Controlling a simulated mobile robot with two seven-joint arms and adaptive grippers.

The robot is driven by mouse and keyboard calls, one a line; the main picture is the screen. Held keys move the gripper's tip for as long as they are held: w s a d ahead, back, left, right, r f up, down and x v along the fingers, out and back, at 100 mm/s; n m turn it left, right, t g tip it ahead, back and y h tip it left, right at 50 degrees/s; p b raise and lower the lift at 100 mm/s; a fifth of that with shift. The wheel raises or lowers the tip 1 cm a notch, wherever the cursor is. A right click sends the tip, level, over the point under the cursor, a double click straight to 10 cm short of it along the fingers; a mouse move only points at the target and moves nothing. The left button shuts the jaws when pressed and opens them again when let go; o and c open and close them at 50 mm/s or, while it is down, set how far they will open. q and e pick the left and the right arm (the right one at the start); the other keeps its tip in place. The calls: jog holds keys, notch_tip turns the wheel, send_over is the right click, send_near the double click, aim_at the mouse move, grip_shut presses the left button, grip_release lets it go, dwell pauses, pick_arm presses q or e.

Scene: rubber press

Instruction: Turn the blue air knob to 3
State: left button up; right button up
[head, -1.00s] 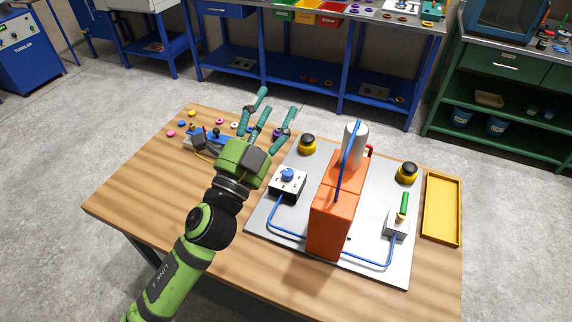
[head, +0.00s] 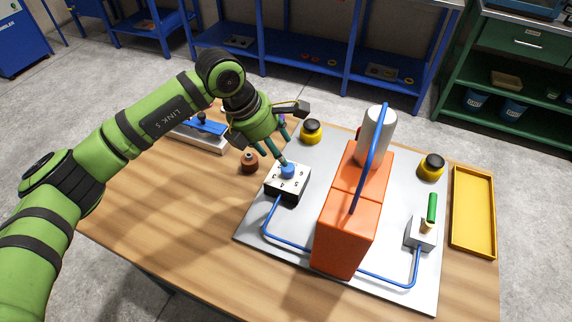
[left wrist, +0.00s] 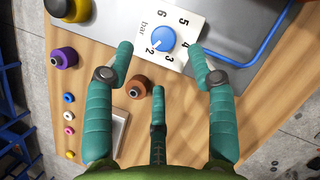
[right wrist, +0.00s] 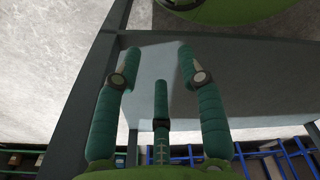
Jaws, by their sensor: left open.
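The blue air knob (head: 288,171) sits on top of a white box (head: 275,186) at the left of the grey base plate. The box's face carries numbers 2 to 6 and the word "bar". In the left wrist view the knob (left wrist: 163,38) lies between and beyond the fingertips; I cannot read its setting surely. My left gripper (head: 278,148) is open, just above and behind the knob; one fingertip appears close to it, and contact is unclear. It is also in the left wrist view (left wrist: 160,50). My right gripper (right wrist: 160,52) is open and empty, seen only in its wrist view.
The orange press (head: 350,215) stands right of the box. Yellow-and-black buttons (head: 311,132) and (head: 431,167) sit on the plate (head: 392,238). A blue tube (head: 268,228) runs in front. A brown knobbed piece (head: 250,162) is left of the box, and a yellow tray (head: 472,248) at right.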

aim_at(288, 167)
pick_arm(q)
jog(key=shift+w+f, duration=0.1)
jog(key=shift+f, duration=0.4)
jog(key=p+x, duration=0.2)
jog(key=x, duration=0.1)
jog(key=shift+s+d+f, duration=0.15)
jog(key=shift+s+f, duration=0.05)
jog(key=shift+s, duration=0.1)
jog(key=shift+p+x, duration=0.45)
jog(key=shift+x, duration=0.6)
jog(key=shift+w+d+f, duration=0.1)
jog(key=shift+f, duration=0.2)
jog(key=c, duration=1.1)
pick_arm(e)
jog(key=shift+s+a+r, duration=0.1)
jog(key=shift+s+r, duration=0.1)
jog(key=shift+r, duration=0.35)
jog(key=shift+s+a+r, duration=0.1)
jog(key=shift+s+r, duration=0.1)
jog(key=shift+r, duration=0.35)
